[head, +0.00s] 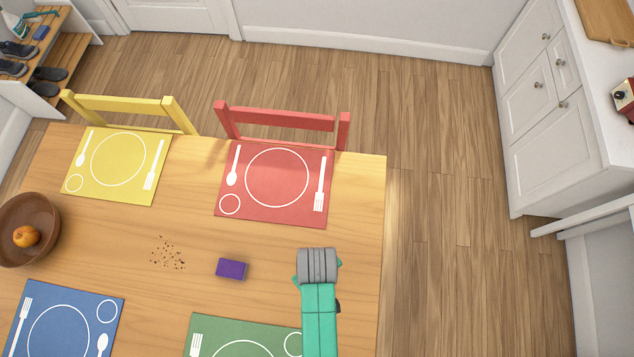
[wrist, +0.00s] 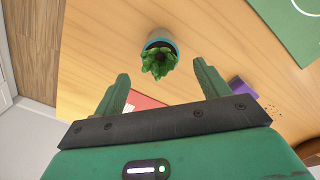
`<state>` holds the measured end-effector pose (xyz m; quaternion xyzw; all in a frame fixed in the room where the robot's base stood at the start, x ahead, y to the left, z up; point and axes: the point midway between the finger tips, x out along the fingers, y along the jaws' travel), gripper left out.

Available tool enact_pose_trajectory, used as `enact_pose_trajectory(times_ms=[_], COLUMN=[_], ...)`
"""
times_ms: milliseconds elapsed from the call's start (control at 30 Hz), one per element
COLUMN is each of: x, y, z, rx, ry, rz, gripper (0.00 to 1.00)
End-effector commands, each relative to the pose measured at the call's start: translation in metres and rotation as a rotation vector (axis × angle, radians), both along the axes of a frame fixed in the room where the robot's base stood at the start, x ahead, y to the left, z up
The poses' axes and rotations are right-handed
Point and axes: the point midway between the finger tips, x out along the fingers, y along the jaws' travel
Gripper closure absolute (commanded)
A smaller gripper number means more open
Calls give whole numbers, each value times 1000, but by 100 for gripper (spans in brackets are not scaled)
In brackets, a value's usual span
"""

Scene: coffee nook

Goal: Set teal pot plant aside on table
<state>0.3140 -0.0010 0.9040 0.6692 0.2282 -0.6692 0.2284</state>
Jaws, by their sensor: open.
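The teal pot plant (wrist: 160,55) has a teal pot and green leaves. In the wrist view it stands on the wooden table (wrist: 110,45), just beyond my fingertips and roughly centred between them. My gripper (wrist: 162,75) is open, with nothing between its fingers. In the head view I cannot see the plant; my arm covers that part of the table (head: 365,230). The fingers are also hidden there beneath the grey wrist part.
A purple block (head: 231,269) and dark crumbs (head: 168,253) lie left of my arm. Red (head: 255,205), yellow (head: 90,185), blue (head: 100,300) and green (head: 215,325) placemats are on the table. A brown bowl (head: 40,215) holds an orange fruit. Bare wood runs along the right edge.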

Motion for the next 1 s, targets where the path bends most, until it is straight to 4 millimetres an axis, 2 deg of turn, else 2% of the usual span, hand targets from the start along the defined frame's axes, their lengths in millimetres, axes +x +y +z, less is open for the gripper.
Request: enact_pose_trajectory(times_ms=[100, 200, 567, 667, 767, 800, 867, 900, 967, 1000], x=[0, 0, 2, 33, 105, 136, 175, 196, 219, 228], y=[0, 0, 0, 3, 9, 11, 12, 13, 12, 11], z=[18, 25, 27, 50, 117, 156, 219, 264, 334, 383], rx=[0, 0, 0, 8, 38, 59, 99, 130, 183, 224], ry=[-1, 0, -5, -106, -362, -490, -683, -810, -998, -1123], rz=[0, 0, -1, -27, -100, -137, -192, -226, -273, -300], gripper=[26, 26, 26, 26, 26, 26, 26, 26, 26, 26])
